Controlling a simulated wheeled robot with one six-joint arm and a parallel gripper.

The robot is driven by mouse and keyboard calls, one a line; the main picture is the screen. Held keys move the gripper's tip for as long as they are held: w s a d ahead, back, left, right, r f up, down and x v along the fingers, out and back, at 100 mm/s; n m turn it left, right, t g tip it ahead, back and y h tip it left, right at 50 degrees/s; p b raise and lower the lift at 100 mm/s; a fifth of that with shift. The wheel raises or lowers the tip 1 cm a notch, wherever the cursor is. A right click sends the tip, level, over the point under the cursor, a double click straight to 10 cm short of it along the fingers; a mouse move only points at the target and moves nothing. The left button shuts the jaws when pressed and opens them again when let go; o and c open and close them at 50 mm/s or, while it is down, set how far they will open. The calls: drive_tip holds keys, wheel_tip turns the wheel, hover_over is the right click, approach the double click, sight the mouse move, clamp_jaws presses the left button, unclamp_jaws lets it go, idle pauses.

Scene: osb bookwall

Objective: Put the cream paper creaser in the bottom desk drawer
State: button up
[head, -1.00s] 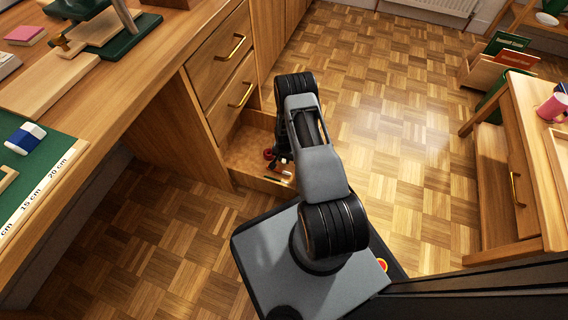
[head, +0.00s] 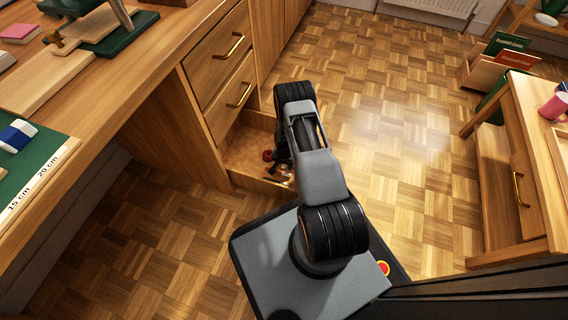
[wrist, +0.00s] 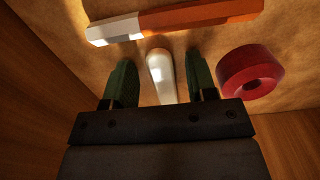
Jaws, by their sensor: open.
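The cream paper creaser (wrist: 160,75) lies in the open bottom desk drawer (head: 248,148), pale and narrow, with its near end hidden behind my gripper's dark body in the wrist view. My gripper (wrist: 160,76) is open, with one green finger on each side of the creaser and a visible gap on both sides. In the head view my gripper (head: 281,172) is low inside the drawer, partly hidden by my arm. I cannot make out the creaser clearly there.
In the drawer, a red ring-shaped roll (wrist: 250,72) lies right of my fingers and an orange-and-white bar (wrist: 175,21) lies just beyond them. Wooden drawer walls (wrist: 25,95) are close on both sides. Two closed drawers (head: 235,95) are above. The parquet floor to the right is clear.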

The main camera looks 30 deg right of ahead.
wheel_tip(320, 180, up, 12)
drive_tip(key=f+p, duration=0.1)
drive_tip(key=p, duration=0.4)
wheel_tip(320, 180, up, 15)
drive_tip(key=n, duration=0.2)
hover_over(284, 165)
drive_tip(key=w+a, duration=0.2)
wheel_tip(284, 165, up, 10)
drive_tip(key=s+a+n+t, duration=0.1)
drive_tip(key=a+n, duration=0.1)
drive_tip(key=a, duration=0.1)
drive_tip(key=s+a+r+n, duration=0.2)
drive_tip(key=s+a+r, duration=0.1)
drive_tip(key=s+r, duration=0.5)
drive_tip(key=s+a+r+n+t, duration=0.1)
drive_tip(key=s+a+r+n, duration=0.2)
drive_tip(key=s+r, duration=0.6)
drive_tip(key=shift+s+a+t, duration=0.3)
drive_tip(key=shift+a, duration=0.1)
drive_tip(key=shift+r, duration=0.1)
